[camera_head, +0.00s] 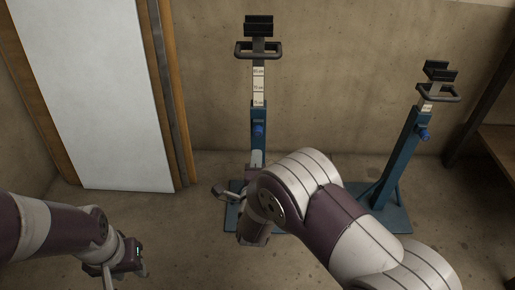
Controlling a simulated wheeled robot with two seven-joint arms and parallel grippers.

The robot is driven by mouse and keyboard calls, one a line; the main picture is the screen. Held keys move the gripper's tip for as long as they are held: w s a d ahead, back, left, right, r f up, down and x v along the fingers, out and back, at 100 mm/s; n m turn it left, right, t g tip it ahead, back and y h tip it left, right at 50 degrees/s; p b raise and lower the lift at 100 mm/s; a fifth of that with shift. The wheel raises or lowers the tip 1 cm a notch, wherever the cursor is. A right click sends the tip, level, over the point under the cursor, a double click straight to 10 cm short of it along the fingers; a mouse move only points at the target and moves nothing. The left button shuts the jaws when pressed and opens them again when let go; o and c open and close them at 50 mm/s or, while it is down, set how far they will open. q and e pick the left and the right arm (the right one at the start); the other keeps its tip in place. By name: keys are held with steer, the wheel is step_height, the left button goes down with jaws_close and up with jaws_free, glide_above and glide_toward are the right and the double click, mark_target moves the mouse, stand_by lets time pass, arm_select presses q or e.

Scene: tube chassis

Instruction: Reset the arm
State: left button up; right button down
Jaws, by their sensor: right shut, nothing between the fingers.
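My left arm comes in at the lower left, and its gripper (107,274) hangs low near the bottom edge, over the floor. Its fingers are small and partly cut off, so their opening does not show clearly. My right arm reaches in from the lower right and bends in front of the middle blue stand. My right gripper (220,192) shows only in part at the left of the bent arm, by the foot of that stand. It is shut and empty. The arm hides much of the stand's base.
The middle blue stand (259,115) has a dark clamp head and a height scale. A second blue stand (397,160) stands to the right. A white panel (95,90) leans at the left wall. A wooden bench (497,145) is at the right edge. Floor (175,235) between the arms is clear.

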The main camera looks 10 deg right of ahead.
steer(key=s+a+f+n+g+y+p, duration=0.6)
steer(key=s+f+n+g, duration=0.25)
steer(key=s+n, duration=0.4)
steer(key=s+d+r+n+g+p, duration=0.45)
steer(key=s+r+n+g, duration=0.45)
steer(key=r, duration=0.4)
steer(key=d+r+t+h+p, duration=0.1)
steer(key=d+r+p, duration=0.25)
steer(key=r, duration=0.35)
steer(key=d+r+t+p, duration=0.1)
steer(key=d+r+p, duration=0.2)
steer(key=r+p, duration=0.25)
step_height(320, 180, up, 35)
steer(key=p, duration=3.3)
steer(key=shift+s+a, duration=0.25)
steer(key=shift+a, duration=0.1)
steer(key=shift+g, duration=0.25)
